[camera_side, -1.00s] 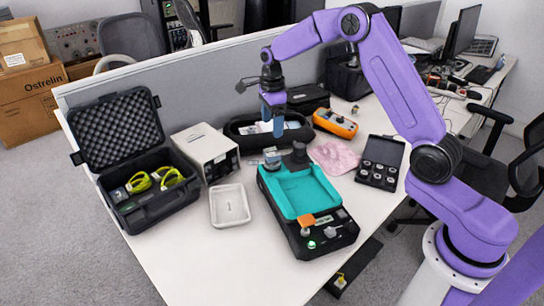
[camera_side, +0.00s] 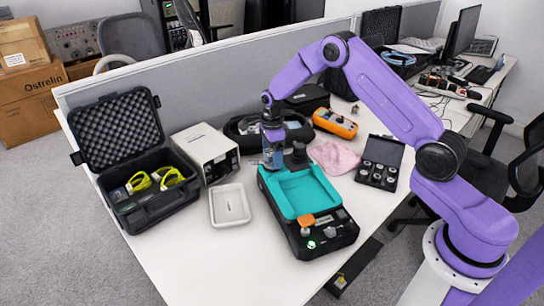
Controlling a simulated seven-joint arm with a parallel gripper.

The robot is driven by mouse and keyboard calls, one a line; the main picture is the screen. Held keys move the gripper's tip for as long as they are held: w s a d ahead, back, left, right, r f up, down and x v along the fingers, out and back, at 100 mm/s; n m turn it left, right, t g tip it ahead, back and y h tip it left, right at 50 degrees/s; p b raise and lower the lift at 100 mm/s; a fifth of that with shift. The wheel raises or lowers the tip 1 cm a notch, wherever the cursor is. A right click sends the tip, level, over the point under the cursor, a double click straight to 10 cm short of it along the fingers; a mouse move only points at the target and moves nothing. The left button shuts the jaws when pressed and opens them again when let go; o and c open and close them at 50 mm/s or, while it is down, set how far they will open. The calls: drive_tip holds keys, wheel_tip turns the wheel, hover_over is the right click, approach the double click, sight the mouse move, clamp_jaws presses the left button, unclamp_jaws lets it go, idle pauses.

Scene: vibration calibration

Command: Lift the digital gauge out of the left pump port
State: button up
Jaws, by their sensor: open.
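The pump (camera_side: 312,228) is a black unit with a teal tray (camera_side: 303,193) on top, in the middle of the table. A dark round part (camera_side: 297,157) stands at its back edge. My gripper (camera_side: 272,163) is open and points down at the back left corner of the pump, where the left port seems to be. The fingers are around or just in front of the small digital gauge there, which they mostly hide. I cannot tell whether they touch it.
A white tray (camera_side: 230,222) lies left of the pump. A white box (camera_side: 205,139) and an open black case (camera_side: 149,203) stand further left. An orange meter (camera_side: 335,124), a pink cloth (camera_side: 334,158) and a black case of round parts (camera_side: 377,178) lie behind and right.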

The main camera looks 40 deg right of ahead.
drive_tip(key=shift+c, duration=0.3)
drive_tip(key=c, duration=1.1)
drive_tip(key=shift+r, duration=0.45)
wheel_tip(320, 180, up, 2)
drive_tip(key=shift+r, duration=0.2)
drive_tip(key=shift+s+a+r, duration=0.2)
drive_tip(key=shift+s+r, duration=3.2)
drive_tip(key=shift+s, duration=0.1)
drive_tip(key=shift+s+a+r, duration=0.2)
drive_tip(key=shift+s+r, duration=3.2)
drive_tip(key=shift+s, duration=0.05)
